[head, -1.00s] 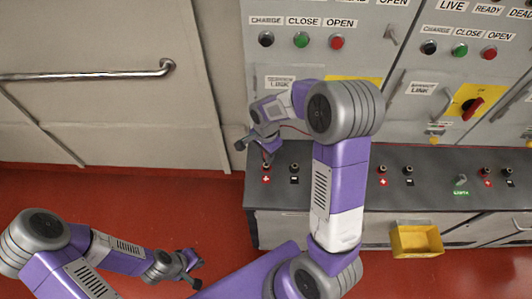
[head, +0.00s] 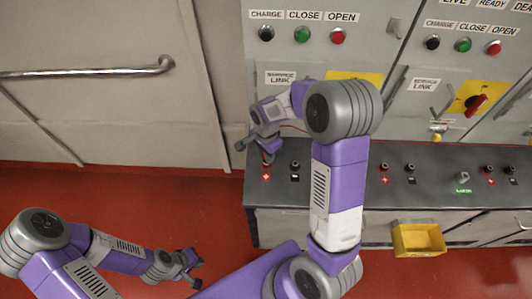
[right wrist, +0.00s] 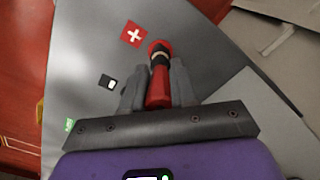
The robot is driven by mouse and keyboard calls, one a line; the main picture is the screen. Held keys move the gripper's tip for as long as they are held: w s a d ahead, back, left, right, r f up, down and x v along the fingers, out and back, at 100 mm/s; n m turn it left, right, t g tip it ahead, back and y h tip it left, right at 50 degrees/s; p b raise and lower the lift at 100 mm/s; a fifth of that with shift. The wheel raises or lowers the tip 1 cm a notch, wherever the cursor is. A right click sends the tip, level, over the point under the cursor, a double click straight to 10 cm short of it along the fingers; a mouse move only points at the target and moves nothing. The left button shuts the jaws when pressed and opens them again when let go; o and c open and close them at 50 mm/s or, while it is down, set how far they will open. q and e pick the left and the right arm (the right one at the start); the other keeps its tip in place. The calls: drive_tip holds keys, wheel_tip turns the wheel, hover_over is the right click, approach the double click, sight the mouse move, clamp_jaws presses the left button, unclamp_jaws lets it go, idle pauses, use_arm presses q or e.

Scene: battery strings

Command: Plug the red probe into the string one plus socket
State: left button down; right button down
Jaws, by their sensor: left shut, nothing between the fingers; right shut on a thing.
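The red probe (right wrist: 158,92) stands between the fingers of my right gripper (right wrist: 157,86), which is shut on it. In the head view my right gripper (head: 266,154) is over the leftmost socket pair on the dark bench top. The probe's far end is at the socket spot beside the red plus label (right wrist: 134,34), which also shows in the head view (head: 266,177). A pale and black band shows there; I cannot tell how deep the probe sits. My left gripper (head: 194,272) is shut and empty, low over the red floor.
A black socket (head: 295,165) stands just right of the probe. More socket pairs (head: 384,167) and a green label (head: 463,190) lie further right on the bench top (head: 430,200). A yellow bin (head: 418,241) hangs at the front. Upright panels with buttons rise behind.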

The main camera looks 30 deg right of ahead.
drive_tip(key=shift+f+b, duration=0.65)
drive_tip(key=shift+f, duration=0.25)
drive_tip(key=c, duration=0.8)
unclamp_jaws()
drive_tip(key=shift+r, duration=0.15)
wheel_tip(320, 180, up, 7)
drive_tip(key=shift+r+p, duration=0.2)
drive_tip(key=shift+p, duration=0.45)
drive_tip(key=shift+r, duration=0.1)
